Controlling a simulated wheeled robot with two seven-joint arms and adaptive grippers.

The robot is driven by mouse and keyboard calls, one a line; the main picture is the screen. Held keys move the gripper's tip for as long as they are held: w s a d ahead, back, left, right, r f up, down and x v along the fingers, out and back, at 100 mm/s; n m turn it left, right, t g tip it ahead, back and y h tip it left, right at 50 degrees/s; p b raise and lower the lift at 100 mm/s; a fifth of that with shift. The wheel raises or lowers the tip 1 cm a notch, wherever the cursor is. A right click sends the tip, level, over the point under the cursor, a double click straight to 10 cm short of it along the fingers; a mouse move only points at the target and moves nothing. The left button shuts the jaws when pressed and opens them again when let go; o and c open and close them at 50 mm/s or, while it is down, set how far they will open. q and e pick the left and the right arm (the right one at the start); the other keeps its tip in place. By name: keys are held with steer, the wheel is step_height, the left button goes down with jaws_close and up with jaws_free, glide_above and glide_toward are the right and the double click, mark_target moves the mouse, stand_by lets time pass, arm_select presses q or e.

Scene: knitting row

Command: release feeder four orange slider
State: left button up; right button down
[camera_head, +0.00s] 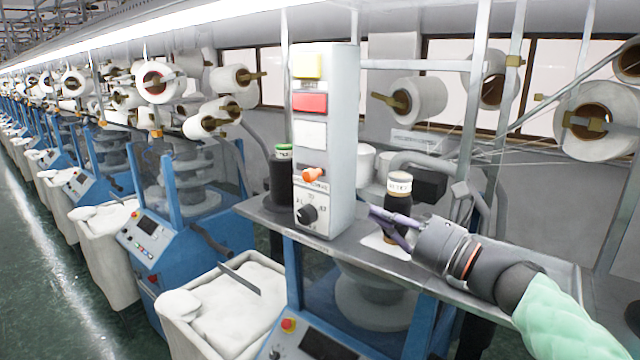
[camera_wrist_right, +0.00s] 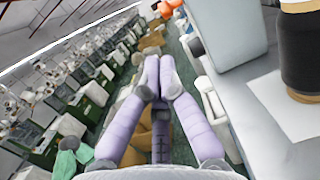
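The orange slider (camera_head: 313,174) sits on the front of the upright grey control box (camera_head: 325,130), below a white button and above a black rotary knob (camera_head: 307,215). My right gripper (camera_head: 373,212) is to the right of the box and lower than the slider, apart from it. Its purple fingers point left, and their tips meet with nothing visible between them. In the right wrist view the closed fingertips (camera_wrist_right: 158,66) are left of the grey box (camera_wrist_right: 225,35). Orange parts show beyond them, but I cannot tell which is the slider. My left gripper is not in view.
A dark spool with a white top (camera_head: 398,190) stands on the grey shelf (camera_head: 520,270) just behind my right gripper. A dark spool with a green top (camera_head: 283,175) stands left of the box. A white bin (camera_head: 225,300) is below left.

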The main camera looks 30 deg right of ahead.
mark_target(307, 178)
steer(key=p+x, duration=0.4)
steer(key=x, duration=1)
steer(key=shift+w+d+f+p, duration=0.1)
steer(key=shift+p, duration=0.3)
steer(key=shift+w, duration=0.1)
steer(key=x, duration=0.2)
steer(key=b+x, duration=0.1)
steer(key=f+b+x, duration=0.1)
steer(key=x, duration=0.1)
steer(key=shift+w+a+r, duration=0.1)
steer(key=shift+w+a, duration=0.15)
steer(key=shift+a, duration=0.15)
